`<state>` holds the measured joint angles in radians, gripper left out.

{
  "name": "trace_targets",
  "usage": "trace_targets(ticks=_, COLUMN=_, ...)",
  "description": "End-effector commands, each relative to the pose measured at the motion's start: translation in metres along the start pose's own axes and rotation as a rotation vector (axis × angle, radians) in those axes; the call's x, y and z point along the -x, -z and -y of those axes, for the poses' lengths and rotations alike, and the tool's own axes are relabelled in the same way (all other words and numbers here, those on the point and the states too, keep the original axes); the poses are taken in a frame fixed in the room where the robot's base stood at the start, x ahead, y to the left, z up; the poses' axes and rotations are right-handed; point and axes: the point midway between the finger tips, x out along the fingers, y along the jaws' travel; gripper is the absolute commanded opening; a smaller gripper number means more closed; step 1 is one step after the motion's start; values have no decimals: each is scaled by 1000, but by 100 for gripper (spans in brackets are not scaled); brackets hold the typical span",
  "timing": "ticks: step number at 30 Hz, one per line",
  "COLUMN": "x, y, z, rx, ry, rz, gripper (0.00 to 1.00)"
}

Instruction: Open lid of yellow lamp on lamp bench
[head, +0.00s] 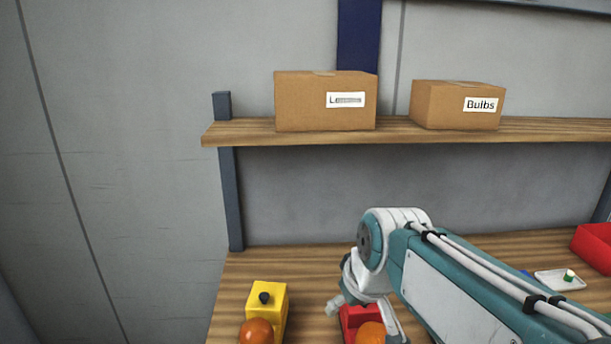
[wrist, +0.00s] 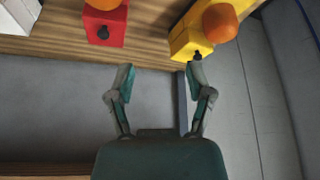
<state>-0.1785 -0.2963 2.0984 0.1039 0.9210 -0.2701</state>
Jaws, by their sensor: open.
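The yellow lamp (head: 268,300) stands on the wooden lamp bench (head: 310,268) at the lower left of the head view. It is a yellow box with a black knob on top and an orange dome at its front. It also shows at the upper right of the wrist view (wrist: 183,45), with the black knob near my right fingertip. My gripper (wrist: 160,70) is open and empty, with its fingers apart. I cannot tell whether the fingertip touches the knob. In the head view, the arm hides most of the gripper.
A red lamp (head: 352,318) with an orange dome stands right of the yellow one, partly behind my arm. A shelf (head: 400,131) above holds two cardboard boxes (head: 300,100). A white tray (head: 560,280) and a red bin (head: 595,246) are at the right.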

Motion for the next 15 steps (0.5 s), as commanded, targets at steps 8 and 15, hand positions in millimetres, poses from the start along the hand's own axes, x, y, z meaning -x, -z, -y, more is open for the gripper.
trace_targets(ticks=8, x=24, y=-100, z=-20, rx=-235, ry=-111, rz=-40, gripper=67)
trace_targets(ticks=15, x=23, y=-149, z=-24, rx=-355, ry=-166, rz=-60, gripper=67)
